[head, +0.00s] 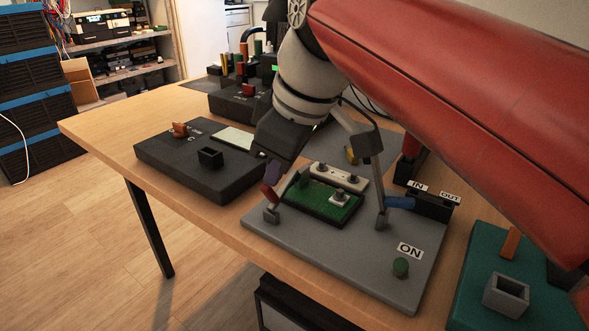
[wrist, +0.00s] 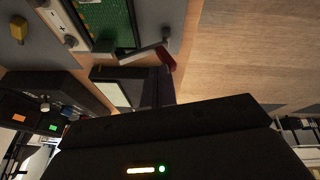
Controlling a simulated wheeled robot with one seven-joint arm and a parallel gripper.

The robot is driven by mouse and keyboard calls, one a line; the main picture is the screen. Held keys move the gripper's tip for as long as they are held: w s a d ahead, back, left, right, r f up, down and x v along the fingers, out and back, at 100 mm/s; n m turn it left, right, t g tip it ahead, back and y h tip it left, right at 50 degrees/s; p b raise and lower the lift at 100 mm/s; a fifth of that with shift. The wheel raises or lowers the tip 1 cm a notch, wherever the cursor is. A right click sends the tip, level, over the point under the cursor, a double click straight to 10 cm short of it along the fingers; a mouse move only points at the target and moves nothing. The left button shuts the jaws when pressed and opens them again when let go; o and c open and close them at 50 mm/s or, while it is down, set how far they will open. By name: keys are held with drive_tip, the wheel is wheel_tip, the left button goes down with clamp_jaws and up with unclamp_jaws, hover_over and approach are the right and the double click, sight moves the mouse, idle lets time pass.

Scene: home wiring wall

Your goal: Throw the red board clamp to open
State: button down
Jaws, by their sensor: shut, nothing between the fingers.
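The red board clamp (head: 270,198) stands at the left edge of the grey plate, beside the green circuit board (head: 318,204). Its red-tipped handle leans up and left from a small grey bracket. In the wrist view the clamp (wrist: 166,58) shows as a grey bar with a red end, beside the board (wrist: 101,24). My gripper (head: 273,173) is shut and empty, pointing down just above the red tip. In the wrist view the shut fingers (wrist: 157,82) reach close to the red end. I cannot tell whether they touch it.
A black box (head: 190,170) stands left. A teal plate (head: 478,300) lies right. The wooden table's front edge is near.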

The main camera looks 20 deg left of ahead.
drive_tip(key=s+t+b, duration=0.2)
drive_tip(key=t, duration=0.1)
drive_tip(key=s+a+f+n+t+h+b, duration=0.1)
drive_tip(key=s+t, duration=0.1)
drive_tip(key=shift+f, duration=0.1)
drive_tip(key=shift+s+a, duration=0.1)
drive_tip(key=shift+s, duration=0.1)
idle(0.5)
idle(0.4)
